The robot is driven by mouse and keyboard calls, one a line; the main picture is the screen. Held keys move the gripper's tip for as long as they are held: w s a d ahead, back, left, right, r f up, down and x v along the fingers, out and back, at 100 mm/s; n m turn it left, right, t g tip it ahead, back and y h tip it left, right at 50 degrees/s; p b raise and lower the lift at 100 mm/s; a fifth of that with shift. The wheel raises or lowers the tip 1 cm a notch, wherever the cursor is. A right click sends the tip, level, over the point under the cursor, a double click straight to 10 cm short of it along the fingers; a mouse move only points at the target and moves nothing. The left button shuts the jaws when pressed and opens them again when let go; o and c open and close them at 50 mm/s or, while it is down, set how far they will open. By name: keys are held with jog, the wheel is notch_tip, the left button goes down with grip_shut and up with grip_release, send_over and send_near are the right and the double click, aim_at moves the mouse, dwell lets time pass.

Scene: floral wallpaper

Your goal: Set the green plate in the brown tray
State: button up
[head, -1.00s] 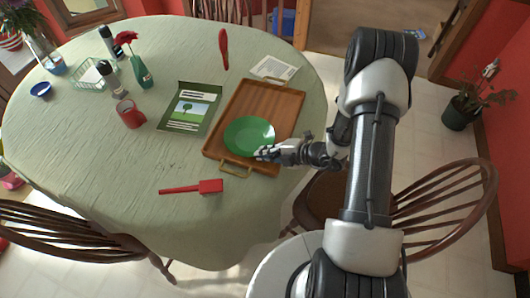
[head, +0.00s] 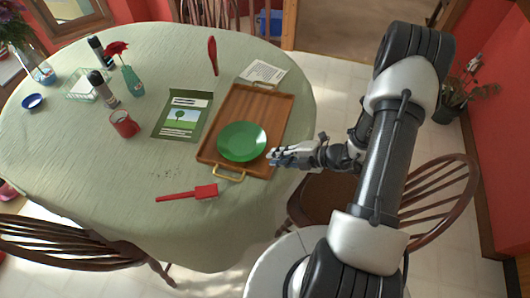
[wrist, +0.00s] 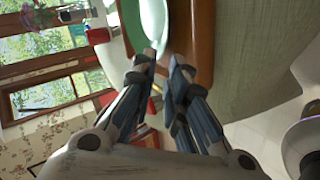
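The green plate (head: 242,141) lies in the near half of the brown tray (head: 264,105), apparently flat on its floor. In the wrist view the plate (wrist: 131,22) shows in part at the top, with a bright sheen, beside the tray's brown wall (wrist: 203,35). My gripper (head: 271,157) is just right of the plate, by the tray's near right edge, and apart from the plate. In the wrist view its fingertips (wrist: 163,62) stand apart with an empty gap between them.
Left of the tray lie a picture booklet (head: 184,115) and a red mug (head: 124,124). A red brush-like tool (head: 188,193) lies in front. A printed sheet (head: 263,73) is behind the tray. A wooden chair (head: 440,195) stands at the right.

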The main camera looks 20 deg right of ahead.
jog(key=s+a+r+n+g, duration=0.2)
jog(key=s+a+r+n, duration=0.1)
jog(key=r+n, duration=0.45)
jog(key=s+a+r+n+g, duration=0.2)
jog(key=a+r+n, duration=0.1)
jog(key=r+n, duration=0.45)
jog(key=s+a+r+n+g, duration=0.25)
jog(key=r+n, duration=0.35)
jog(key=n, duration=0.3)
jog(key=s+d+r+n+t+h, duration=0.1)
jog(key=s+r+n+t+h, duration=0.2)
jog(key=n, duration=2)
jog(key=s+r+h, duration=0.5)
jog(key=s+r, duration=0.4)
jog(key=shift+d+r+n+p, duration=0.15)
jog(key=shift+d+n+p, duration=0.15)
jog(key=shift+d+p, duration=0.1)
